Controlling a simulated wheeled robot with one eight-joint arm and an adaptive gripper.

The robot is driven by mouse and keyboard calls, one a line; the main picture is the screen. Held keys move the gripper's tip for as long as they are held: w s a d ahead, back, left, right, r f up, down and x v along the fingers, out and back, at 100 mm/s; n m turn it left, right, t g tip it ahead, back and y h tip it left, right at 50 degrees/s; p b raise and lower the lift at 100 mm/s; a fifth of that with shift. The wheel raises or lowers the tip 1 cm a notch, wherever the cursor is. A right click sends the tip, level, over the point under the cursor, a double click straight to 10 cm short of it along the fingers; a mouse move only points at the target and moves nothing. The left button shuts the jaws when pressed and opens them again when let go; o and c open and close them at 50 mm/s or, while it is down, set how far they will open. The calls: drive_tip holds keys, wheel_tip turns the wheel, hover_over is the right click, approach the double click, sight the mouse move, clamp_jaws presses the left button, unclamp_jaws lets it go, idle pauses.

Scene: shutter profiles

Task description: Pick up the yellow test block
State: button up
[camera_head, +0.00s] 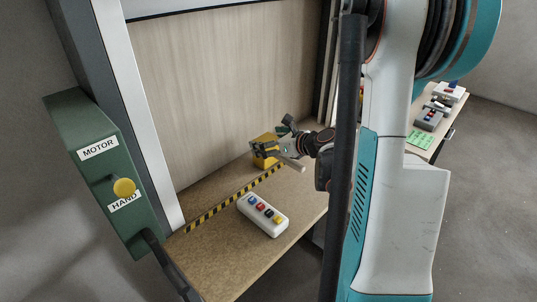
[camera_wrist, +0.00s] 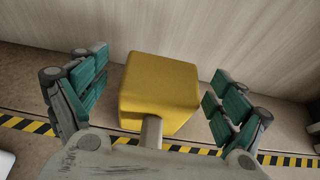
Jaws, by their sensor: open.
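The yellow test block (camera_head: 264,147) stands on the wooden work surface at the back, behind the striped line, partly hidden by my gripper in the head view. In the wrist view the yellow block (camera_wrist: 160,88) fills the middle, between my two fingers. My gripper (camera_head: 271,147) is open around it. In the wrist view the green finger pads of my gripper (camera_wrist: 158,92) are to the left and right of the block, with a gap on each side. The block's lower part is partly hidden by the gripper's palm.
A white button box (camera_head: 263,215) with several coloured buttons lies in front of a yellow-black striped line (camera_head: 225,205). A green MOTOR/HAND box (camera_head: 104,170) with a yellow knob stands at left. A pale panel (camera_head: 225,85) rises behind the block. Another table at right holds several items.

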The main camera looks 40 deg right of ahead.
drive_tip(key=b+x, duration=0.1)
drive_tip(key=x, duration=0.3)
drive_tip(key=shift+w+d+f+b, duration=0.1)
drive_tip(key=shift+f+b, duration=0.1)
drive_tip(key=shift+b, duration=0.1)
drive_tip(key=shift+r, duration=0.1)
drive_tip(key=c, duration=1.2)
drive_tip(key=shift+c, duration=0.2)
